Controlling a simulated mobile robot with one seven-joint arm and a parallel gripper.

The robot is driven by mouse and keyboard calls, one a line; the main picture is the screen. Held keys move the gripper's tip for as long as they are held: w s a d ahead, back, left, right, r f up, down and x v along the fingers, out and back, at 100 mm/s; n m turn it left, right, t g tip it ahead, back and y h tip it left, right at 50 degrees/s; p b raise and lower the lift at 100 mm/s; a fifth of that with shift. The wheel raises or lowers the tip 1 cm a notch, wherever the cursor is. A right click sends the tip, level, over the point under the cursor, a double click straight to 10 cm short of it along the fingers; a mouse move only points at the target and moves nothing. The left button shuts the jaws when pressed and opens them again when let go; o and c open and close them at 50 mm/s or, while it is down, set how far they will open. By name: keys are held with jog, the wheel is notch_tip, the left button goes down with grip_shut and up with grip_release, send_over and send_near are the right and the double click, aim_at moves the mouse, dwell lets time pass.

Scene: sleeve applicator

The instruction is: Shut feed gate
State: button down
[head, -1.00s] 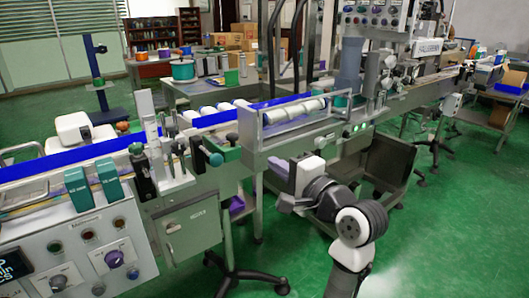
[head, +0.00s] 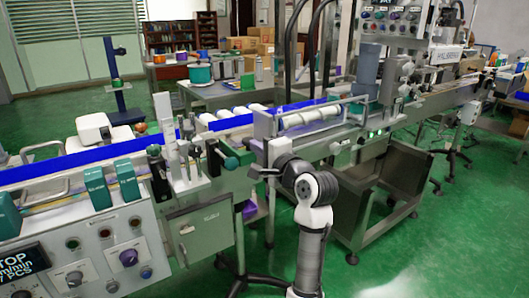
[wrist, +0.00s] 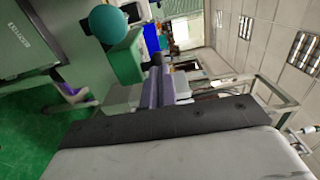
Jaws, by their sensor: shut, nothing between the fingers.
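The feed gate cannot be picked out with certainty. The likeliest part is the tall pale upright plate (head: 164,118) in the fixture on the near side of the conveyor. Beside it, a rod with a teal knob (head: 231,162) sticks out towards me. A teal ball (wrist: 110,23), likely this knob, shows at the top of the wrist view.
The conveyor (head: 70,161) with blue rails runs across the view. White cylinders (head: 228,114) lie on it, and more lie inside a framed guard (head: 312,118). A control box (head: 90,245) with teal units stands front left. Green floor (head: 430,250) is clear front right.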

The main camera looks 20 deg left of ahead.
jog(key=shift+w+a, duration=0.1)
jog(key=p+x, duration=0.3)
jog(key=x, duration=0.6)
jog(key=shift+a+r+p, duration=0.2)
jog(key=shift+p, duration=0.15)
jog(key=shift+w, duration=0.2)
